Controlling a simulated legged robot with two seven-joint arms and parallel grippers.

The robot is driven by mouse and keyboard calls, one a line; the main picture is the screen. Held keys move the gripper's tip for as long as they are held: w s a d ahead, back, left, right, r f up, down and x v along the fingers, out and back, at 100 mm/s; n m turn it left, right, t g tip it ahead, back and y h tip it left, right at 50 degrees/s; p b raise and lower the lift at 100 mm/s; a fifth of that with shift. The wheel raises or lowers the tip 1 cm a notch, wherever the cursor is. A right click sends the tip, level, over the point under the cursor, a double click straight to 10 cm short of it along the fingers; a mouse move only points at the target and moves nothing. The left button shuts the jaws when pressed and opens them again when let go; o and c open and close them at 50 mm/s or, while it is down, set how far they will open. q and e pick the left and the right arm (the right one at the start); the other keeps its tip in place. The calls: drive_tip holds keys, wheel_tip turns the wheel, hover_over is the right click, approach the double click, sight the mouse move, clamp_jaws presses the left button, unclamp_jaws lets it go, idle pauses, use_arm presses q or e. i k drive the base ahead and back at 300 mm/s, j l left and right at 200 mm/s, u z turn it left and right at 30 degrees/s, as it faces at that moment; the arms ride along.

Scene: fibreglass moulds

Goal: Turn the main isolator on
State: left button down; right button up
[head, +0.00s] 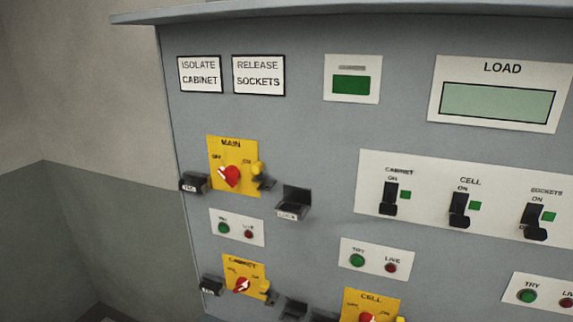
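The main isolator is a red rotary knob (231,175) on a yellow plate (232,150) marked MAIN, on the left of the grey panel. A small yellow piece (257,168) sits at the plate's right edge, above a black bracket (266,183). A black labelled holder (194,183) is at the plate's left. Neither of my grippers is in view.
A black tray marked LOCK (292,204) juts out right of the main isolator. Below are the CABINET isolator (242,285) and the partly cut-off CELL isolator (368,318). Several black levers, including the CABINET one (390,199), are at the right. A hood edge (230,11) overhangs the top.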

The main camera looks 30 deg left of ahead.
sight(230, 174)
drive_tip(key=u, duration=1.25)
